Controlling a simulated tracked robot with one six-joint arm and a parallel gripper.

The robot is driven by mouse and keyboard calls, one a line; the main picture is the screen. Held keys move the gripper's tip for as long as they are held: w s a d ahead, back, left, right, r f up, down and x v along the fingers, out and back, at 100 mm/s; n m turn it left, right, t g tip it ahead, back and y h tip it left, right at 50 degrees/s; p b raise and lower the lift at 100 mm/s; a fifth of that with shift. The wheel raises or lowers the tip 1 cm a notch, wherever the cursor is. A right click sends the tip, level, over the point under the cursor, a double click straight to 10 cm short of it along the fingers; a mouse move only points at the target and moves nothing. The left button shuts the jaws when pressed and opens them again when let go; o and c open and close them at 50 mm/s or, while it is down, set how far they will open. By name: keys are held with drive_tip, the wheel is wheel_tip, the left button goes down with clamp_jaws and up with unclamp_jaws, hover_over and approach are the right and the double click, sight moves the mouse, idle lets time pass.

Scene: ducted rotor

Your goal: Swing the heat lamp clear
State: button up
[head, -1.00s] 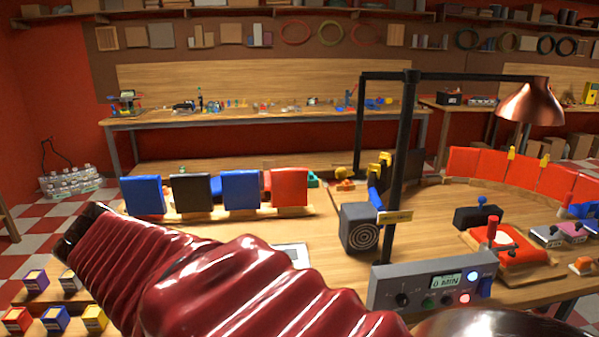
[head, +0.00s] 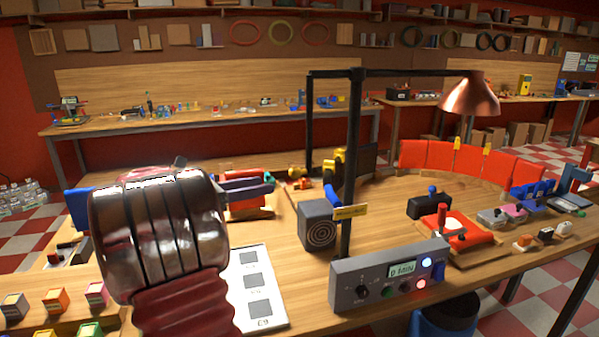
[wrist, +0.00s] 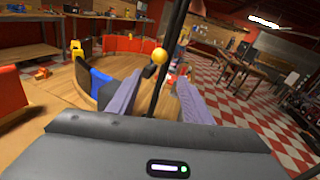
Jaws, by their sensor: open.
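The heat lamp has a copper shade (head: 470,97) hanging at the right end of a black arm (head: 415,73) on an upright black post (head: 352,160). The shade is over the right part of the bench, near the red tray. I see nothing held.
A grey control box (head: 390,275) reading 0 MIN stands at the bench's front. A dark speaker-like box (head: 318,224) stands left of the post. Red panels (head: 470,160) curve behind the lamp. A white card (head: 257,288) lies near my arm.

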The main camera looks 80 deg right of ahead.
sight(307, 171)
drive_tip(key=shift+s+d+r+g, duration=0.15)
drive_tip(key=shift+s+d+g, duration=0.1)
drive_tip(key=shift+d, duration=0.3)
drive_tip(key=shift+s+d+r+g, duration=0.15)
drive_tip(key=shift+s+d+g, duration=0.1)
drive_tip(key=shift+d, duration=0.25)
drive_tip(key=x, duration=1.3)
drive_tip(key=shift+s+d, duration=0.2)
drive_tip(key=shift+d, duration=0.05)
clamp_jaws()
